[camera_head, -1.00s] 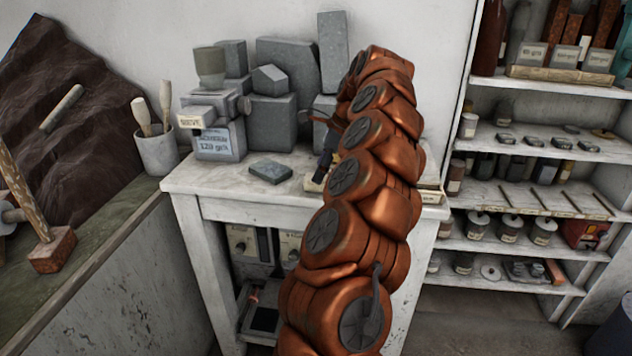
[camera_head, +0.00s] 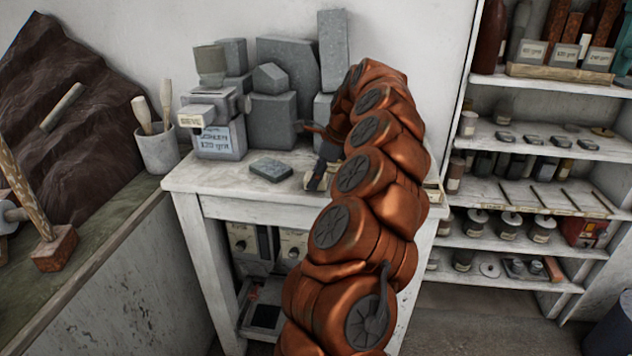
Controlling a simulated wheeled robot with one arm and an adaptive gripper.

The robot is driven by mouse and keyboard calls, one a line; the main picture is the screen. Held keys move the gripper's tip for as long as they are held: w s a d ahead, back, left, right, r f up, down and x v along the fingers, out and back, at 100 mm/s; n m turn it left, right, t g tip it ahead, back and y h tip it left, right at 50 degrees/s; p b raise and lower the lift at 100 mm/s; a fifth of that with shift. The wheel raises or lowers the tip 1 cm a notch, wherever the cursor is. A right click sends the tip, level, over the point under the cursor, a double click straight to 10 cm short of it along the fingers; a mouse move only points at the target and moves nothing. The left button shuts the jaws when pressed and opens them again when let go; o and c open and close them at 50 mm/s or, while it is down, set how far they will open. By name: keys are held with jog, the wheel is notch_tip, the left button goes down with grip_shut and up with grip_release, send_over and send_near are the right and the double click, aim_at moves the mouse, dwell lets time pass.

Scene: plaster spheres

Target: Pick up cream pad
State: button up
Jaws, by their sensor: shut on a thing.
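My gripper (camera_head: 319,180) is small and dark in the head view, over the right part of the white table top. It is shut on the cream pad (camera_head: 309,178), of which only a small pale bit shows beside the dark fingers. The rest of the pad is hidden by the fingers and my orange arm. I cannot tell how far the pad is above the table top.
A flat grey block (camera_head: 270,168) lies on the white table (camera_head: 215,178), left of my gripper. Grey stone blocks (camera_head: 272,120) and a grey device with a cup (camera_head: 212,115) stand behind. A shelf unit (camera_head: 535,205) is at the right. The table's front-left is clear.

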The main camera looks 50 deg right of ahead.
aim_at(311, 175)
jog(key=shift+c, duration=1)
jog(key=shift+r+b, duration=0.55)
jog(key=shift+r, duration=1.15)
jog(key=s+a+b, duration=0.2)
jog(key=s+a, duration=0.2)
jog(key=s, duration=0.2)
jog(key=s+a+r+b, duration=0.1)
jog(key=s+a+b, duration=0.1)
jog(key=s+a, duration=0.2)
jog(key=shift+s+a+r+b, duration=0.3)
jog(key=shift+s+a+b, duration=0.05)
jog(key=shift+s, duration=1.4)
jog(key=shift+o, duration=1.2)
jog(key=c, duration=0.3)
jog(key=o, duration=0.3)
jog(key=c, duration=0.6)
